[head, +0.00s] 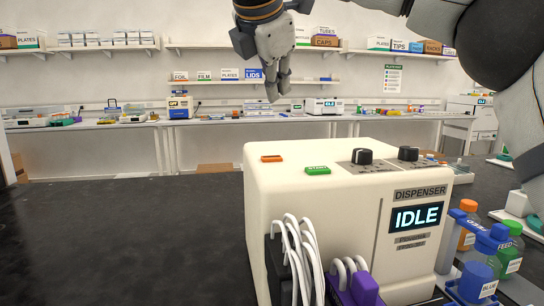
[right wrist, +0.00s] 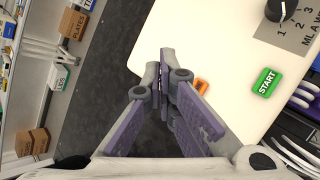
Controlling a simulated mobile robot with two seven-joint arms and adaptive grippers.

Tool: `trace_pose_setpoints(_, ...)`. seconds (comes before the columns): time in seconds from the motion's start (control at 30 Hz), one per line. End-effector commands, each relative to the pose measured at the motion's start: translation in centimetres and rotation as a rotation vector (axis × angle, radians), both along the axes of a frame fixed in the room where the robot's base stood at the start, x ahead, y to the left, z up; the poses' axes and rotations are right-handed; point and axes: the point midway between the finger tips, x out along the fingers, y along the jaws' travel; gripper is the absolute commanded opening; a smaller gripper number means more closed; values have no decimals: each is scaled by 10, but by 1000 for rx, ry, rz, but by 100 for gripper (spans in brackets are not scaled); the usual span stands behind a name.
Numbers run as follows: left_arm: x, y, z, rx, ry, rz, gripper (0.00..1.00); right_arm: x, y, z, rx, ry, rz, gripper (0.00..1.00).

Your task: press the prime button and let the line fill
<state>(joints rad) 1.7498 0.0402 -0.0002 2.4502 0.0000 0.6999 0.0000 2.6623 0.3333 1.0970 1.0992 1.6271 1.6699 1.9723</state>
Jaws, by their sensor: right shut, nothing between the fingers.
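The cream dispenser (head: 320,220) stands on the dark bench, and its screen (head: 417,217) reads IDLE. An orange button (head: 271,158) sits on its top near the left edge; its label is not readable. A green START button (head: 318,170) lies to its right. My right gripper (head: 272,94) is shut and empty, pointing down above the dispenser top, apart from the buttons. In the right wrist view, the gripper (right wrist: 165,70) partly covers the orange button (right wrist: 201,85), and the green button (right wrist: 265,82) is clear to the right. My left gripper is not in view.
Two black knobs (head: 363,156) stand on the dispenser top to the right of the buttons. White tubes (head: 301,255) loop at its front. The bench at left is clear.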

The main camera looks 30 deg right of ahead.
Motion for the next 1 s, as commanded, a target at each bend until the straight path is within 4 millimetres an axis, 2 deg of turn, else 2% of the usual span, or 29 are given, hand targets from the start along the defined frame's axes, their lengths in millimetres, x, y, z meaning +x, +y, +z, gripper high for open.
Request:
trace_pose_setpoints(0.4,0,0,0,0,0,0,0,0,-1,-58,0,4,0,0)
trace_pose_setpoints(0.6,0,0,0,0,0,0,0,0,0,-79,-1,2,-1,0)
trace_pose_setpoints(1.0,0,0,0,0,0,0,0,0,0,-86,0,1,-1,0)
